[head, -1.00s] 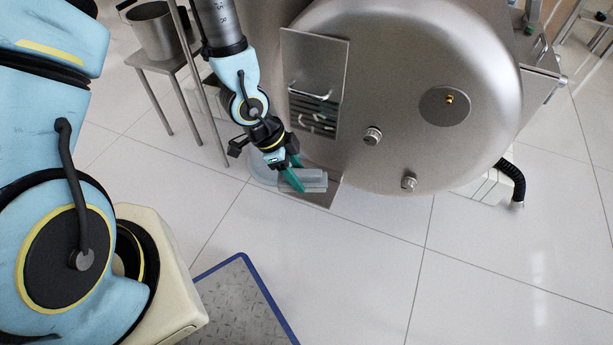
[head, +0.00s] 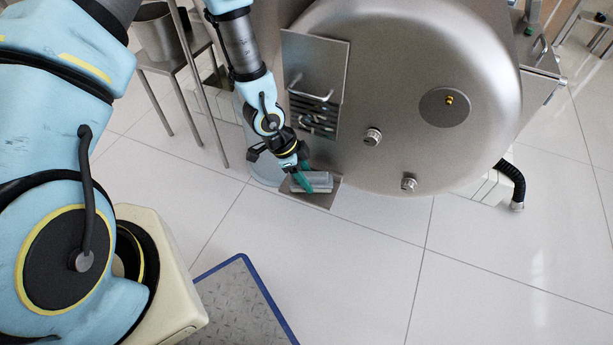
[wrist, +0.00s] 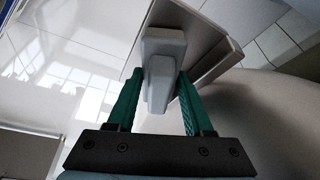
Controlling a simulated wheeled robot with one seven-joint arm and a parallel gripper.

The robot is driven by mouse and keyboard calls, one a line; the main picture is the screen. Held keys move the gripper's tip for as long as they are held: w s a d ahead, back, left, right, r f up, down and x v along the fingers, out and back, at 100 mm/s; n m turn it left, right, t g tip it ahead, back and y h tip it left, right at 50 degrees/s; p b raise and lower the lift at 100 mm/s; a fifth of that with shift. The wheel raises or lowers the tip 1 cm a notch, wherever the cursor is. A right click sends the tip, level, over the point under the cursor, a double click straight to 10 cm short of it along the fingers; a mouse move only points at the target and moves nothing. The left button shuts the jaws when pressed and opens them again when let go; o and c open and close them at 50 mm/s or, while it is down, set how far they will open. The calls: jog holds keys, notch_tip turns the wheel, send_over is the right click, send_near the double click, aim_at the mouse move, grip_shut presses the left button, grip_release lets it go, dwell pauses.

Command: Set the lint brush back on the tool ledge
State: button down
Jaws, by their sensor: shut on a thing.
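The lint brush (head: 322,180) is a pale grey block with a narrower handle. My gripper (head: 308,183) has green fingers and is shut on the brush. In the wrist view the handle (wrist: 159,85) of the brush sits between the two fingers of my gripper (wrist: 160,88), with the wider head beyond the tips. The tool ledge (head: 322,200) is a small metal plate low at the front of the machine. In the head view the brush overlaps the ledge; I cannot tell whether it touches it. The ledge (wrist: 212,62) also shows beside the brush in the wrist view.
The large rounded steel machine (head: 400,90) stands right of my gripper, with a slotted panel (head: 314,85) above the ledge. A metal stand (head: 185,75) with a steel pot (head: 158,35) is to the left. The tiled floor in front is clear up to a blue-edged mat (head: 240,300).

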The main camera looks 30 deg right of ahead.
jog(key=shift+f, duration=0.1)
jog(key=c, duration=0.6)
grip_release()
